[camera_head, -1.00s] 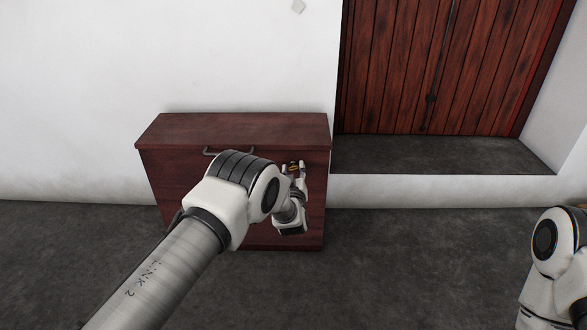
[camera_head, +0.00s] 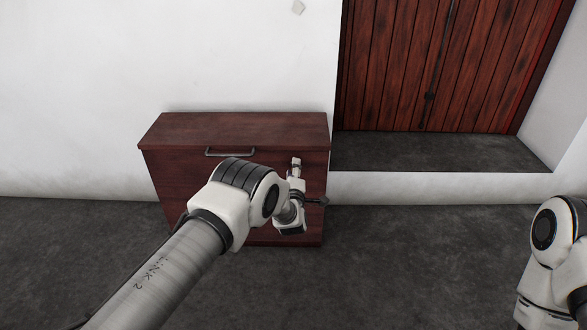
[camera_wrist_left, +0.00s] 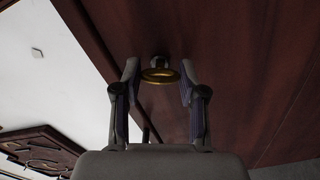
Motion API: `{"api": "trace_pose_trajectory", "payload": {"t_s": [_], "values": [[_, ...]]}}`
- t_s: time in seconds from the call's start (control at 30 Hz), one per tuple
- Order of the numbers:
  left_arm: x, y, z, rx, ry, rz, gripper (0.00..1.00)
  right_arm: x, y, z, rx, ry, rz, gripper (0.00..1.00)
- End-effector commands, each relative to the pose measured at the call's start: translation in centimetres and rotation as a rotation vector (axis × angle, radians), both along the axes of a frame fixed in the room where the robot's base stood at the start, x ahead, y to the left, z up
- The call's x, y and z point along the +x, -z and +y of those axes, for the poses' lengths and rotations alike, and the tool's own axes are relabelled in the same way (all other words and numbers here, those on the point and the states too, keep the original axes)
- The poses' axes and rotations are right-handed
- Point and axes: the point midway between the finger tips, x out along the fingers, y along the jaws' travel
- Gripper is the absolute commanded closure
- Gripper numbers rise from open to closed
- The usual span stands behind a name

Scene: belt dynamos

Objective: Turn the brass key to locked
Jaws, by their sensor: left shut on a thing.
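The brass key (camera_wrist_left: 160,75) shows in the left wrist view as a gold oval bow on a short stem set in the red-brown cabinet front. My left gripper (camera_wrist_left: 158,72) has one finger on each side of the bow and is shut on it. In the head view my left gripper (camera_head: 296,163) is at the upper right of the cabinet front, its fingers nearly in line with each other, and the key is hidden there. My right arm shows at the right edge, but its gripper is out of view.
The dark red wooden cabinet (camera_head: 180,172) stands against a white wall and has a grey bar handle (camera_head: 229,152) left of my gripper. A plank door (camera_head: 455,65) stands above a dark ledge (camera_head: 430,152) to the right. The grey floor in front is clear.

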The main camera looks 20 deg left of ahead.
Motion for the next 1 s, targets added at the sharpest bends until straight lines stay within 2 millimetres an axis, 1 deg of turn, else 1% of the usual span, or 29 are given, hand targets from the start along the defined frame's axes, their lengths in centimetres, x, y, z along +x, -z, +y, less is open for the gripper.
{"api": "trace_pose_trajectory", "payload": {"t_s": [0.2,0.43,0.7,1.0], "values": [[-0.04,-0.01,0.02,-0.163,-0.001,-0.045,0.93,0.0,-0.65,0.0,0.0,0.0,0.0,0.48],[-0.05,0.05,0.02,-0.277,-0.001,-0.078,0.93,0.0,-0.94,0.0,0.0,0.0,0.0,0.48],[-0.02,0.08,0.01,-0.33,-0.001,-0.093,0.93,0.0,-1.05,0.0,0.0,0.0,0.0,0.48],[-0.03,0.1,0.0,-0.334,-0.001,-0.094,0.93,0.0,-1.04,0.0,0.0,0.0,0.0,0.48]]}}
